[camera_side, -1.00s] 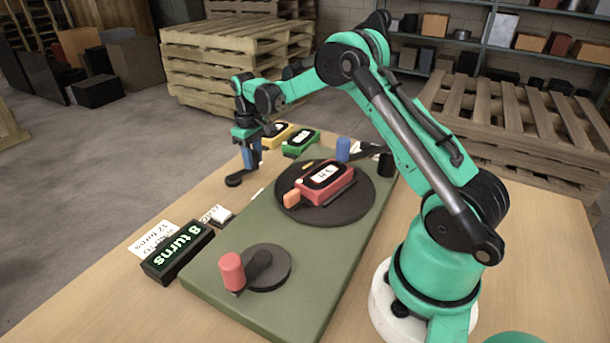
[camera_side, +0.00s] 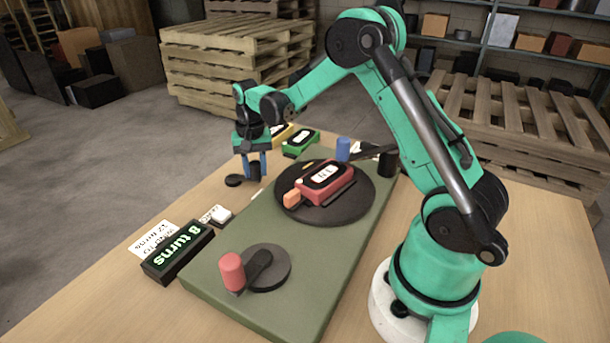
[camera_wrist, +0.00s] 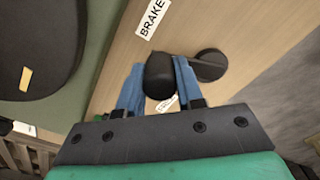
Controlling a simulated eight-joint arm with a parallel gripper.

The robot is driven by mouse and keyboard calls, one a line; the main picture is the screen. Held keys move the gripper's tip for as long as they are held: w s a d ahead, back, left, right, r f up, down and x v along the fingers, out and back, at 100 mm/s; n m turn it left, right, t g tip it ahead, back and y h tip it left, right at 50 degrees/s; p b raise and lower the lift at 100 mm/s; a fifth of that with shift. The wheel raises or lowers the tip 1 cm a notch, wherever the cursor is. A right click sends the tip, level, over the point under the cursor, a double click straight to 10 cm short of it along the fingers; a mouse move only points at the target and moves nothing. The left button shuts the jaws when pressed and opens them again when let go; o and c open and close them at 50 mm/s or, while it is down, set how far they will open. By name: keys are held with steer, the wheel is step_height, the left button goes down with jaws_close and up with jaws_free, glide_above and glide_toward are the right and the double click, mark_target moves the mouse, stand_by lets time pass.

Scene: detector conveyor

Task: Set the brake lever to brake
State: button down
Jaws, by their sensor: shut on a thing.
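The brake lever shows in the wrist view as a black rounded knob (camera_wrist: 160,75) beside a black round base (camera_wrist: 209,65) on the wooden tabletop. My gripper (camera_wrist: 158,82) has its blue fingers on both sides of the knob and is shut on it. A white BRAKE label (camera_wrist: 153,18) lies on the table, above the knob in the picture. A second label (camera_wrist: 167,103) is partly hidden below the knob. In the side view my gripper (camera_side: 254,166) points down at the table's far left, with the lever's base (camera_side: 234,180) just left of it.
A green board (camera_side: 330,255) lies right of the lever, with a dark turntable (camera_side: 345,214) bearing a red device (camera_side: 325,183). A red-handled crank (camera_side: 232,271) and an "8 turns" display (camera_side: 178,252) are nearer. Yellow and green (camera_side: 300,143) devices stand behind the gripper.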

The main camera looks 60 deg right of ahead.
mark_target(252, 165)
steer(key=shift+s+a+m, duration=0.1)
steer(key=shift+a+m, duration=0.35)
steer(key=shift+m, duration=0.45)
steer(key=c, duration=0.6)
jaws_free()
steer(key=shift+o, duration=0.2)
steer(key=shift+r, duration=2.85)
steer(key=shift+a, duration=0.1)
steer(key=s+a+r+n+t, duration=0.5)
steer(key=s+a+n+t, duration=0.2)
steer(key=s+a+n, duration=0.4)
steer(key=shift+s+a+r, duration=0.35)
steer(key=shift+s+r, duration=0.05)
steer(key=shift+s, duration=0.05)
